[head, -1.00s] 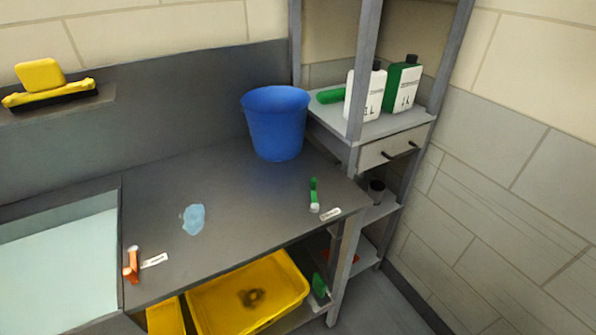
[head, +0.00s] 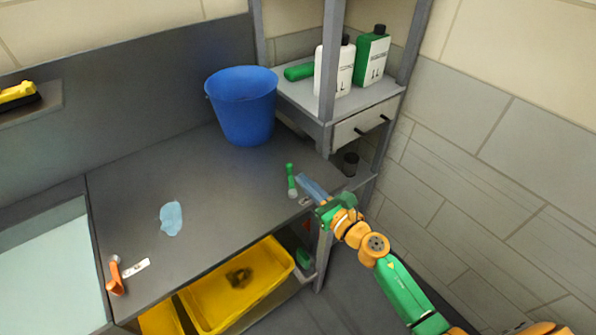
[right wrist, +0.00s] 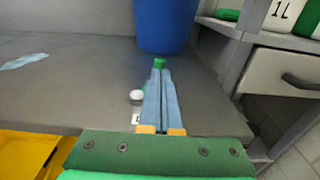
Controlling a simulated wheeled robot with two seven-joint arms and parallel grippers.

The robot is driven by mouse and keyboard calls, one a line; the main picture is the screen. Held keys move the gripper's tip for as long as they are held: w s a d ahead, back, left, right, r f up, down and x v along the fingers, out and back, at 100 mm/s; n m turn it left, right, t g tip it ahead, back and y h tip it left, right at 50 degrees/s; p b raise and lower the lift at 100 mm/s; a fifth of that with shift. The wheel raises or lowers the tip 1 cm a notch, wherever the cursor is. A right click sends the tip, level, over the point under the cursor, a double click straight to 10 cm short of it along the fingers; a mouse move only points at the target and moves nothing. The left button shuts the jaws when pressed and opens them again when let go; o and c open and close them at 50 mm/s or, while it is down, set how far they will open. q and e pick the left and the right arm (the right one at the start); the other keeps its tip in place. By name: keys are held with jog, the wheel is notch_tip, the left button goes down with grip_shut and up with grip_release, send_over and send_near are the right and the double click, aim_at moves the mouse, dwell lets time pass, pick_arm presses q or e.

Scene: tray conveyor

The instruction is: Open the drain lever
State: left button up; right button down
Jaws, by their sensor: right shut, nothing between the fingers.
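A green lever (head: 290,174) with a white round end lies near the right front corner of the dark worktop (head: 150,180), beside a small label. An orange lever (head: 116,276) stands at the left by the sink basin (head: 45,250), next to another label (head: 136,267). The label text is too small to read. My right gripper (head: 301,180) is shut and empty, with its fingertips close beside the green lever. In the right wrist view the lever's green end (right wrist: 159,63) shows past the fingertips, and its white end (right wrist: 136,96) lies left of them. Contact cannot be told.
A blue bucket (head: 243,110) stands at the back of the worktop. A rack with white (head: 338,70) and green (head: 372,55) bottles is at the right. A yellow tray (head: 215,314) sits below. A light blue patch (head: 172,218) lies on the otherwise clear middle.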

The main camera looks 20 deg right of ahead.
aim_at(291, 169)
jog(key=shift+x, duration=1.5)
